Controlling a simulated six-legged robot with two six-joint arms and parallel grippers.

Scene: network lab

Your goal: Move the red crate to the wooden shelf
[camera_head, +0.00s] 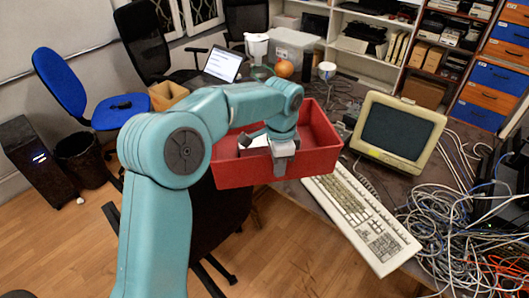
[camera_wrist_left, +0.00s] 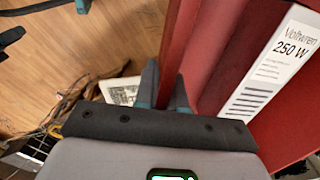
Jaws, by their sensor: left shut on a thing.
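The red crate (camera_head: 232,174) is in the middle of the head view, at the near edge of the desk. My left gripper (camera_head: 284,160) is shut on its near wall from above. In the left wrist view the gripper's two fingertips (camera_wrist_left: 165,92) straddle the crate's wall (camera_wrist_left: 178,45). A white label reading "Voltwren 250 W" (camera_wrist_left: 275,62) shows on the right there. Something pale and dark lies inside the crate, partly hidden by my arm. A dark brown shelf unit (camera_head: 436,45) with boxes and gear stands at the back right. My right gripper is not in view.
On the desk are a beige monitor (camera_head: 398,132), a keyboard (camera_head: 362,215), tangled cables (camera_head: 455,220), a laptop (camera_head: 222,63) and an orange ball (camera_head: 284,69). A blue chair (camera_head: 62,85) and bin (camera_head: 80,160) stand left. Bare floor shows at lower left.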

